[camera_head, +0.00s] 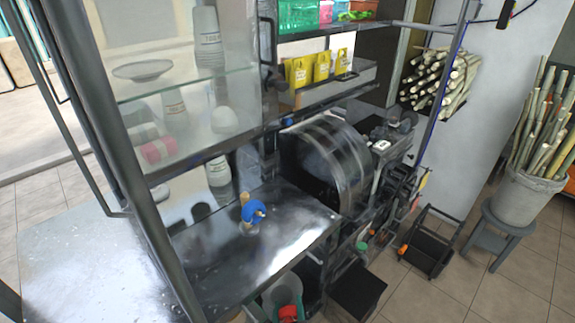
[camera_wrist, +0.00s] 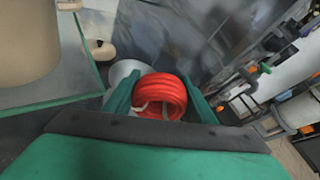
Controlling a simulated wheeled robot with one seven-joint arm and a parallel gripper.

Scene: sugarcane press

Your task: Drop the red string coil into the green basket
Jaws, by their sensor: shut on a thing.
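The red string coil (camera_wrist: 160,95) is between the two green fingers of my gripper (camera_wrist: 160,102) in the wrist view. The fingers press on its left and right sides, and a pale strand crosses its lower part. A green basket (camera_head: 298,15) stands on the top shelf in the head view, partly cut off by the upper edge; its inside is hard to make out. I cannot make out my gripper in the head view. The green basket is not seen in the wrist view.
Yellow packets (camera_head: 320,67) stand on the shelf below the basket. A glass shelf (camera_head: 190,92) with cups is at left. A metal counter (camera_head: 285,235) carries a blue item (camera_head: 252,210). A large dark round machine (camera_head: 325,165) stands behind it.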

